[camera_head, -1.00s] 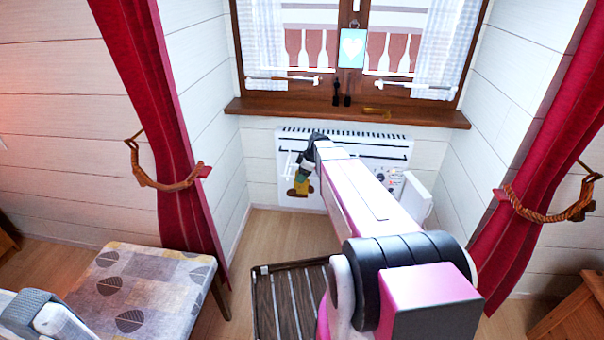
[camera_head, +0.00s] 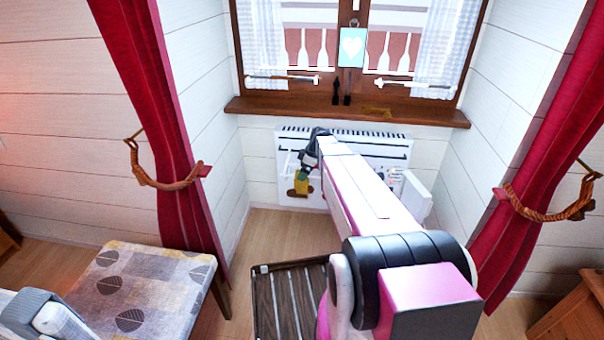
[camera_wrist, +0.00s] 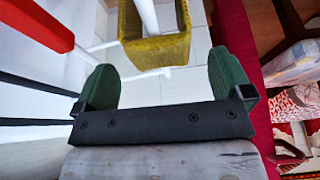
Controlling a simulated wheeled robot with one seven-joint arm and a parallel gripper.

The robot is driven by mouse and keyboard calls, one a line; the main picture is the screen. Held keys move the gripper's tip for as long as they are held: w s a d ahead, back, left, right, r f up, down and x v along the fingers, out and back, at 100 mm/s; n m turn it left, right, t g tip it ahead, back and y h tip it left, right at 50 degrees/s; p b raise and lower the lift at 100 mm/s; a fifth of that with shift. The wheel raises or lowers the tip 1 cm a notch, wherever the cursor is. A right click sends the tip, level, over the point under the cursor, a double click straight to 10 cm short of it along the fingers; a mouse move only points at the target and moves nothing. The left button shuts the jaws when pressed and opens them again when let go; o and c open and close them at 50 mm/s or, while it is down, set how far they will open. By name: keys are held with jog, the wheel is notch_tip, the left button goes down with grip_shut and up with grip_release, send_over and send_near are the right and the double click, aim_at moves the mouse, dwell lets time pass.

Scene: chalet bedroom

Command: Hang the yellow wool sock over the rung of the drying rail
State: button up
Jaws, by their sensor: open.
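The yellow wool sock (camera_head: 301,187) hangs in front of the white wall heater, below my gripper (camera_head: 302,168). In the wrist view the sock (camera_wrist: 155,48) shows as a fuzzy yellow loop at the top middle. A white rung (camera_wrist: 147,15) of the drying rail runs into this loop, and the sock appears draped around it. My gripper (camera_wrist: 165,80) is open, with its green finger pads apart on either side and nothing between the tips. The sock lies just beyond the fingertips. My arm hides much of the rail in the head view.
The white heater (camera_head: 350,145) stands under the wooden windowsill (camera_head: 345,112). Red curtains (camera_head: 165,130) hang on both sides. A leaf-patterned seat (camera_head: 140,290) is at the lower left, and a slatted dark rack (camera_head: 290,300) is below my arm. Bare floor shows between them.

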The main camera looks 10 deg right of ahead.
jog(key=v, duration=0.9)
jog(key=s+a+f+m+h, duration=0.2)
jog(key=s+f+m, duration=0.1)
jog(key=s+m, duration=0.4)
jog(key=s+a+f+m+g+h, duration=0.1)
jog(key=s+f+m, duration=0.3)
jog(key=s, duration=0.9)
jog(key=a+m+h, duration=0.1)
jog(key=m, duration=0.2)
jog(key=shift+f, duration=0.3)
jog(key=shift+a, duration=0.15)
dwell(0.5)
